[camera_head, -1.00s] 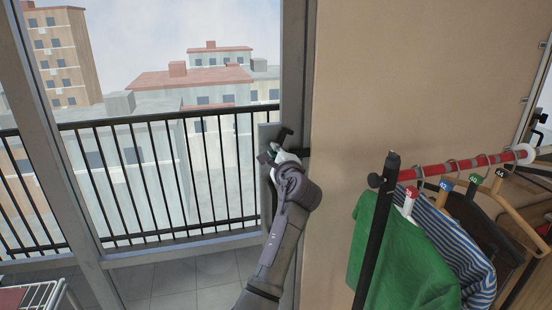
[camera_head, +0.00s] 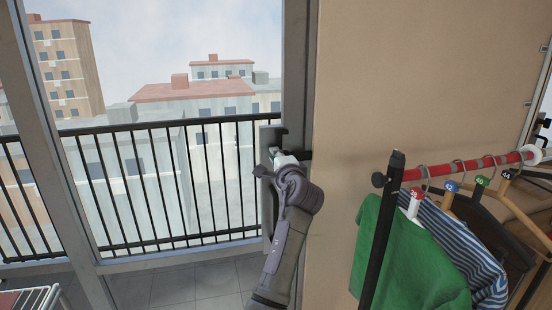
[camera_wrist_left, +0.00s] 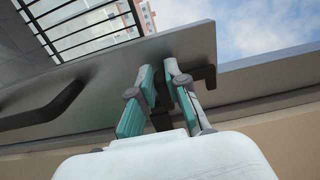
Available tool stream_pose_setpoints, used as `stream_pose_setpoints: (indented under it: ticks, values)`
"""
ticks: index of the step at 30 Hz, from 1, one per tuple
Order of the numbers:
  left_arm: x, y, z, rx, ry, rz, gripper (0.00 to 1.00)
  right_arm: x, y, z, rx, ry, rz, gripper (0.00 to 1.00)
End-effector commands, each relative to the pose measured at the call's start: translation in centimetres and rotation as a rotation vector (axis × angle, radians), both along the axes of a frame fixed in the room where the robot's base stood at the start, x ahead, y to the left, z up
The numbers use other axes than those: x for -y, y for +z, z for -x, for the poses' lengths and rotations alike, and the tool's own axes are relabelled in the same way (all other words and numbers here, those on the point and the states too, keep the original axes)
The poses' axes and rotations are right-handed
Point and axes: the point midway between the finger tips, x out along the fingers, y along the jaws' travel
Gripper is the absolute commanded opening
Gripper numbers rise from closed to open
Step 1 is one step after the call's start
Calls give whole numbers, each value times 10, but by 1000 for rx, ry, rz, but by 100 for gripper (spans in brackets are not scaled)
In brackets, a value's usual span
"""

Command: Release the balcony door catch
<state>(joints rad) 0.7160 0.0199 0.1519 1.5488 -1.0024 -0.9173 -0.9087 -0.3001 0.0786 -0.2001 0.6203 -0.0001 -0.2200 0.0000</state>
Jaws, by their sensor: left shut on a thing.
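The balcony door catch (camera_wrist_left: 204,77) is a small black hooked piece at the edge of the grey door frame. In the head view, part of the dark catch (camera_head: 302,155) shows just beside my left gripper. My left gripper (camera_head: 284,157) is at the frame's edge, its arm rising from below. In the left wrist view, the teal fingers of my left gripper (camera_wrist_left: 165,82) are closed around the black stem of the catch, which is partly hidden between them. My right gripper is not in view.
A black door handle (camera_wrist_left: 42,105) sticks out from the grey panel. A clothes rack with a red rail (camera_head: 470,168) and a green shirt (camera_head: 408,255) stands at right. A white wire rack (camera_head: 40,298) is at lower left. A black balcony railing (camera_head: 150,185) is beyond the glass.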

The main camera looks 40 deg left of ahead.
Motion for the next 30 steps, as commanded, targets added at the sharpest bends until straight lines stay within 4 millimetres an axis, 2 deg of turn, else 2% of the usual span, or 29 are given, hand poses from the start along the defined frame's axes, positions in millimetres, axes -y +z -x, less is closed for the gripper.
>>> stream_pose_setpoints:
  ticks: [5,6,10,21,26,30]
  values:
    - [0,-2,0,-3,0,5,0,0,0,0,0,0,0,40]
    - [0,-3,0,-4,0,5,19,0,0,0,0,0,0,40]
    - [0,-2,0,-3,0,3,40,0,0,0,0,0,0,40]
    - [4,-1,3,-1,-1,-1,40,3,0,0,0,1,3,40]
    - [23,-1,19,0,-3,3,40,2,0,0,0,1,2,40]
    - [47,-2,39,-1,-3,3,40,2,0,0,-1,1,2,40]
